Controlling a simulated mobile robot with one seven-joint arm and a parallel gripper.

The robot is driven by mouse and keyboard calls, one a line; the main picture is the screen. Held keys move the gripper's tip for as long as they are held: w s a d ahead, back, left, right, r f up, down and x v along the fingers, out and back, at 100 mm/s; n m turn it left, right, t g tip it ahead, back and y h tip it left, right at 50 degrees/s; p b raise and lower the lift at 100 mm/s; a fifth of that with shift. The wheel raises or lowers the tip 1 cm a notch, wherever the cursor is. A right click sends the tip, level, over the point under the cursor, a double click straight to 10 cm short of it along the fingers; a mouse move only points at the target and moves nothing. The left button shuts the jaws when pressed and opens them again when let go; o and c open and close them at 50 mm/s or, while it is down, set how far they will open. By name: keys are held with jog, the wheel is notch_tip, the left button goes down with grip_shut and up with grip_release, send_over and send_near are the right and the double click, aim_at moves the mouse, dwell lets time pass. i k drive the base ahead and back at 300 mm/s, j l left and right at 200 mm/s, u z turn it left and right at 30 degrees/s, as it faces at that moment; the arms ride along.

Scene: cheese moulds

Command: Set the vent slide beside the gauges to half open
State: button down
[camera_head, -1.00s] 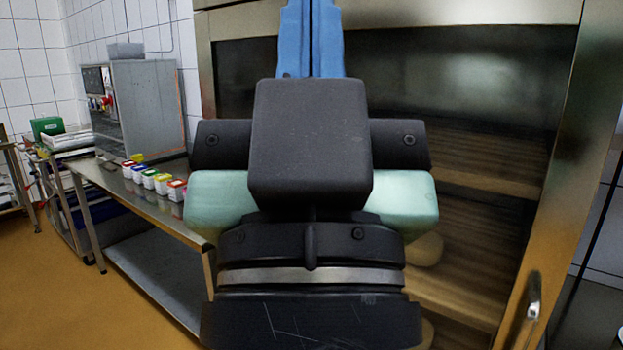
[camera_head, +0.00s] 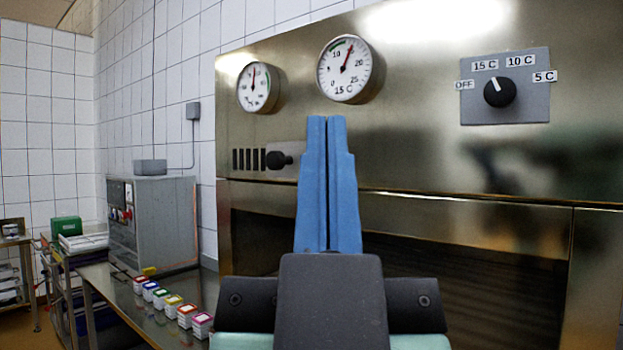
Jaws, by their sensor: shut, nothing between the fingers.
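The vent slide (camera_head: 262,159) is on the steel cabinet front, below two round gauges. Its dark slots show at the left and its black knob (camera_head: 279,160) stands right of them. The right end of the slide plate is hidden behind my gripper. The left gauge (camera_head: 254,87) and the larger right gauge (camera_head: 345,69) are above it. My gripper (camera_head: 327,120) has blue fingers, shut together and empty, pointing up. In the picture the fingertips are just right of the knob and below the right gauge; I cannot tell how far they are from the panel.
A temperature dial (camera_head: 499,92) with OFF, 15 C, 10 C and 5 C labels is at the right of the panel. Dark cabinet doors (camera_head: 470,250) lie below. A steel table (camera_head: 120,300) at the left bears several small coloured-lid tubs and a grey machine (camera_head: 160,225).

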aim_at(282, 158)
jog(key=i+j+z, duration=0.15)
jog(key=j, duration=0.2)
jog(key=i+j+z, duration=0.15)
jog(key=j, duration=0.2)
jog(key=i+j+z, duration=0.15)
jog(key=j, duration=0.25)
jog(key=i+j+z, duration=0.15)
jog(key=j, duration=0.25)
jog(key=k+l, duration=0.05)
